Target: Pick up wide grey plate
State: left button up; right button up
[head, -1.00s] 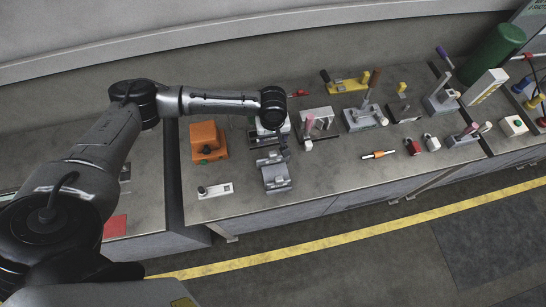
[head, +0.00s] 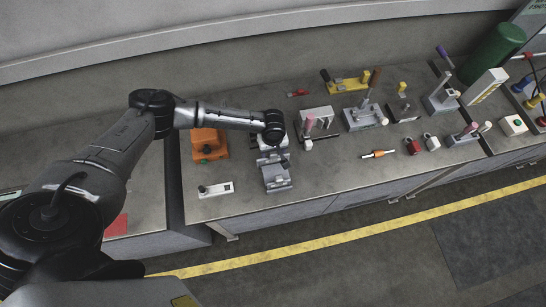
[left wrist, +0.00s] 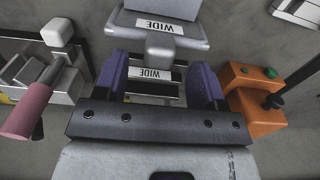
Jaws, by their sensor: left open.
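In the left wrist view, a grey part with a WIDE label (left wrist: 150,74) and a raised light block (left wrist: 160,48) lies between the fingers of my left gripper (left wrist: 161,80). A larger grey piece, also labelled WIDE (left wrist: 160,25), is just beyond the fingertips. I cannot tell for certain which is the wide grey plate and which its fixture. My left gripper is open, one purple finger on each side, with no clear contact. In the head view, my left gripper (head: 272,147) hangs over the grey fixture (head: 277,183) and hides part of it. My right gripper is out of view.
An orange box (head: 208,143) with a green button stands left of the gripper; it also shows in the left wrist view (left wrist: 252,100). A pink-handled clamp (head: 308,128) stands to the right. A small light switch plate (head: 215,189) lies at front left.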

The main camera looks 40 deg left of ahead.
aim_at(273, 154)
pick_arm(q)
jog(key=shift+f, duration=1.7)
grip_shut()
